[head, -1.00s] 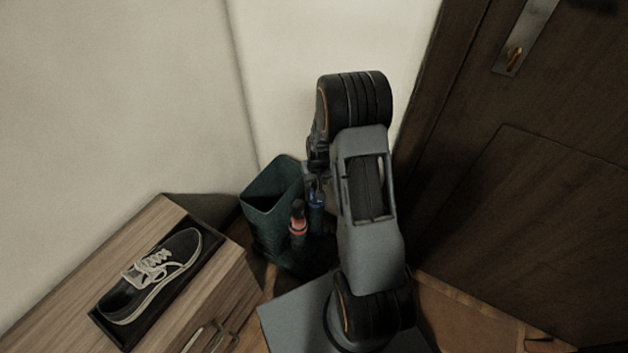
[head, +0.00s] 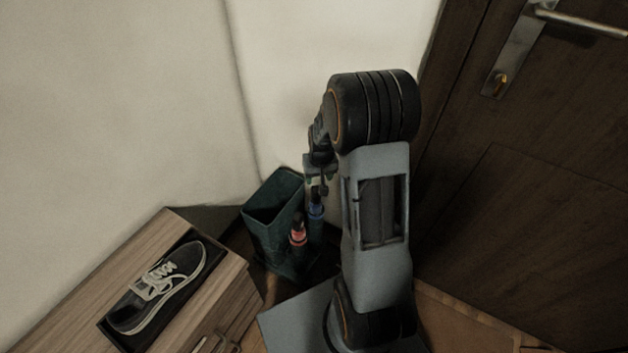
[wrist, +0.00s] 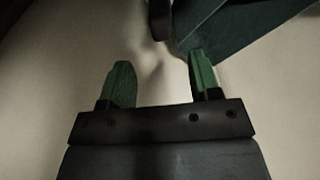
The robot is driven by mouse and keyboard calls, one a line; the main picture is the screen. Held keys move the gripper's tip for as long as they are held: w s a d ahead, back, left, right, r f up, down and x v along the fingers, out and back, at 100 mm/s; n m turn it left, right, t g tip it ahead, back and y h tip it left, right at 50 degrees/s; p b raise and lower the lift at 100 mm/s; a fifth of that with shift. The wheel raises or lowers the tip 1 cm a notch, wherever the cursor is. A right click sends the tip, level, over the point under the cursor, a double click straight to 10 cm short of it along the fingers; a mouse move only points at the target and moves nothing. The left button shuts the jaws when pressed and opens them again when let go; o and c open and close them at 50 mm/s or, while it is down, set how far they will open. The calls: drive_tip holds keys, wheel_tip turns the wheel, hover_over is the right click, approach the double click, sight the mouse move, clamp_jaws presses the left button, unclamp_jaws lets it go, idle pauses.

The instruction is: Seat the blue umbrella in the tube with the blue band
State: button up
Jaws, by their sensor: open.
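My gripper (head: 318,188) is open, just above a dark upright item with a blue band (head: 316,211) at the dark green bin. In the wrist view its green fingertips (wrist: 157,82) are apart with nothing between them. A dark rounded end (wrist: 160,20) shows beyond the fingertips at the top edge; I cannot tell which item it is. A similar upright item with a red band (head: 298,232) stands just left of the blue one. I cannot tell umbrella from tube here, or how deep the blue umbrella sits.
The dark green bin (head: 262,222) stands in the corner against pale walls; its edge shows in the wrist view (wrist: 245,28). A wooden cabinet (head: 150,235) with a shoe (head: 160,287) in a tray is at left. A dark door (head: 540,210) is at right.

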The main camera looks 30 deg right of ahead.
drive_tip(key=shift+s+r, duration=0.1)
drive_tip(key=shift+r, duration=0.45)
drive_tip(key=s+a+r+n, duration=0.1)
drive_tip(key=s+a+r, duration=0.4)
drive_tip(key=s+r, duration=0.2)
drive_tip(key=s+a+r+n+t, duration=0.1)
drive_tip(key=s+a+r, duration=0.3)
drive_tip(key=s+r, duration=0.4)
drive_tip(key=shift+s+a, duration=0.35)
drive_tip(key=shift+s, duration=0.25)
drive_tip(key=shift+r, duration=0.15)
